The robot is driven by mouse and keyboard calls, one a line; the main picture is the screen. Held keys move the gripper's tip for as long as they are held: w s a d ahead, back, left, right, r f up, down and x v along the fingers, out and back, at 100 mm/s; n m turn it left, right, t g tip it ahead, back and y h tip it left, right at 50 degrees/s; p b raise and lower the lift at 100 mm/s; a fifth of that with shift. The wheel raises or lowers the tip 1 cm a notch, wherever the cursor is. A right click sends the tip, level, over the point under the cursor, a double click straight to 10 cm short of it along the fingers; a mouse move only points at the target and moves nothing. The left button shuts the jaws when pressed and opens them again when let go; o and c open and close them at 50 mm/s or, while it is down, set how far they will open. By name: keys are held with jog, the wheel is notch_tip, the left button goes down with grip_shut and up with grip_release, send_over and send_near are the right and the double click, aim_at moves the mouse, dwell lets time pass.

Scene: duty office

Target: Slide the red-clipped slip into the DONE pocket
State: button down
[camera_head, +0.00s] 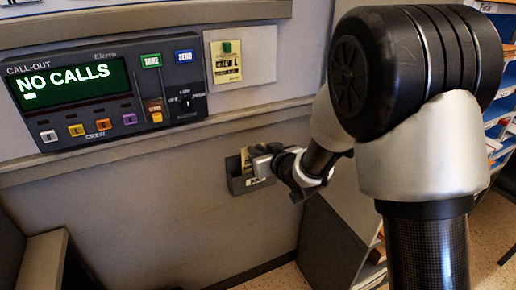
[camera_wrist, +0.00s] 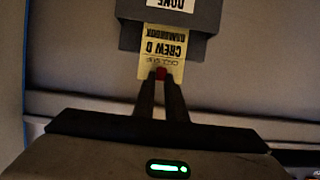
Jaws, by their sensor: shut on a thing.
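The DONE pocket (camera_head: 238,184) is a small dark grey holder on the grey wall panel, below the console. It shows at the top of the wrist view (camera_wrist: 130,35) with its DONE label upside down. The yellow slip (camera_wrist: 164,50) reads CREW D and has a red clip (camera_wrist: 161,72) at its near end. My gripper (camera_wrist: 160,80) is shut on the slip at the red clip. The slip's far end overlaps the pocket mouth; how deep it sits I cannot tell. In the head view, my gripper (camera_head: 268,163) is at the pocket's upper right, partly covering the slip (camera_head: 246,158).
The call-out console (camera_head: 100,85) reads NO CALLS and hangs above left. Another yellow slip (camera_head: 226,62) with a green clip is on a board right of the console. A ledge (camera_head: 130,152) runs above the pocket. Shelves with papers (camera_head: 498,110) stand at right.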

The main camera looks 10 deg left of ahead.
jog(key=shift+f, duration=1.9)
jog(key=c, duration=1.7)
grip_release()
